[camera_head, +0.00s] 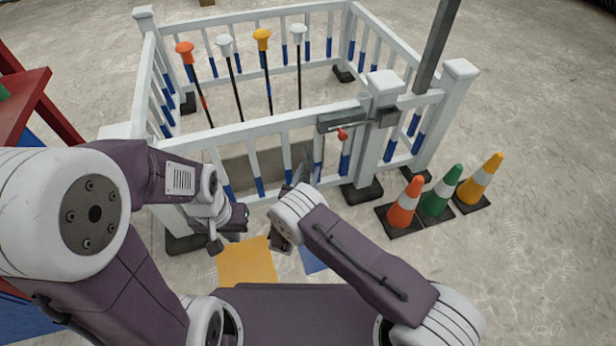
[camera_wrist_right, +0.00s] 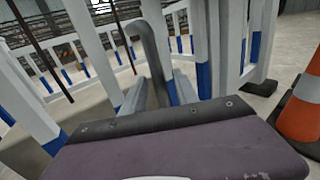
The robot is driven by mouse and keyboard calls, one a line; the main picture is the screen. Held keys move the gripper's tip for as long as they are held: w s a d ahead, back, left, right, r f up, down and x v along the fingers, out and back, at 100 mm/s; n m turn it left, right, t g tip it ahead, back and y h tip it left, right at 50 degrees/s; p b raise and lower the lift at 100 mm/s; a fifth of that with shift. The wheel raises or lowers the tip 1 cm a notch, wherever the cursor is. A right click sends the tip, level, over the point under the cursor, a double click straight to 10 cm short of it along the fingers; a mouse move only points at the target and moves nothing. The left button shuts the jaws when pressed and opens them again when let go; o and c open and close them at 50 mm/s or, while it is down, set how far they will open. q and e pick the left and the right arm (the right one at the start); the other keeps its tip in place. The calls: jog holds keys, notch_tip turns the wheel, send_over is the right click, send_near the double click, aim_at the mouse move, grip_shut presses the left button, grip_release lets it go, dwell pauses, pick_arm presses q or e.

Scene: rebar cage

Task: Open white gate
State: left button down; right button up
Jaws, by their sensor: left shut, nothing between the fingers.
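The white gate (camera_head: 262,127) is the front panel of a white fence with blue-banded bars. It looks closed, its right end meeting a white post (camera_head: 372,140). A grey latch (camera_head: 340,120) with a red-tipped handle (camera_head: 342,134) spans the gate's top rail and that post. My right gripper (camera_head: 302,172) is at the gate bars, below and left of the latch handle. Its fingers (camera_wrist_right: 158,92) look apart in the right wrist view, with a curved grey bar (camera_wrist_right: 150,45) just beyond them. My left gripper (camera_head: 240,220) is shut and empty, low in front of the gate.
Orange (camera_head: 404,205), green (camera_head: 440,193) and yellow (camera_head: 482,180) cones stand right of the gate. Several capped rods, including an orange-topped one (camera_head: 185,50), stand inside the fence. A yellow floor square (camera_head: 246,265) lies in front. A red frame (camera_head: 60,115) is at left.

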grip_shut()
dwell(1.5)
